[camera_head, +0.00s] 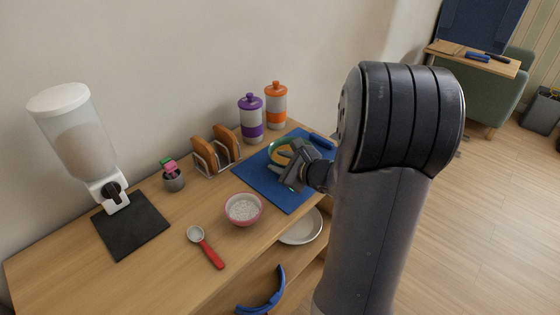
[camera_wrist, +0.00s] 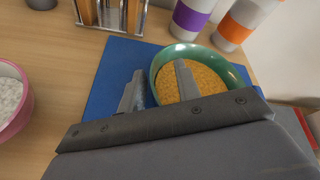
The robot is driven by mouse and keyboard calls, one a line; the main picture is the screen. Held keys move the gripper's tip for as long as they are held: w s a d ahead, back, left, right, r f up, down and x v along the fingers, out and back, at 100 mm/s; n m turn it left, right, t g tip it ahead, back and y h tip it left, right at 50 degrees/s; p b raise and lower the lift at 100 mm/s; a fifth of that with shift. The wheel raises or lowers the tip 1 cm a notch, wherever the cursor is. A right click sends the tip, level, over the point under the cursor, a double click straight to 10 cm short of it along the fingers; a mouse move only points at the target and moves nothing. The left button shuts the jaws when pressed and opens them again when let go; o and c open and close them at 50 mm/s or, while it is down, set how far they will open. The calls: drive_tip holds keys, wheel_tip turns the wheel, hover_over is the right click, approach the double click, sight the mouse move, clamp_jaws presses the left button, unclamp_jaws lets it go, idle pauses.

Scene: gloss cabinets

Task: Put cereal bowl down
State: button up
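The green bowl (camera_wrist: 165,54) holds orange-yellow cereal and appears to sit on the blue mat (camera_wrist: 112,62). In the head view the bowl (camera_head: 273,148) is partly hidden behind my gripper (camera_head: 291,163), over the mat (camera_head: 255,176). In the wrist view my gripper (camera_wrist: 160,68) has its fingers apart across the bowl's near-left rim. One finger is outside the rim above the mat, the other is over the cereal inside. Gaps show between the fingers and the rim. The bowl's near side is hidden by the gripper body.
A pink bowl (camera_head: 243,210) of pale grains and a red-handled scoop (camera_head: 206,246) lie left of the mat. A toast rack (camera_head: 215,154), a purple canister (camera_head: 250,119) and an orange canister (camera_head: 276,106) stand behind. A cereal dispenser (camera_head: 80,150) stands far left.

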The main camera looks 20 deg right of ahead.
drive_tip(key=p+v, duration=0.1)
drive_tip(key=v, duration=1)
drive_tip(key=shift+s, duration=0.35)
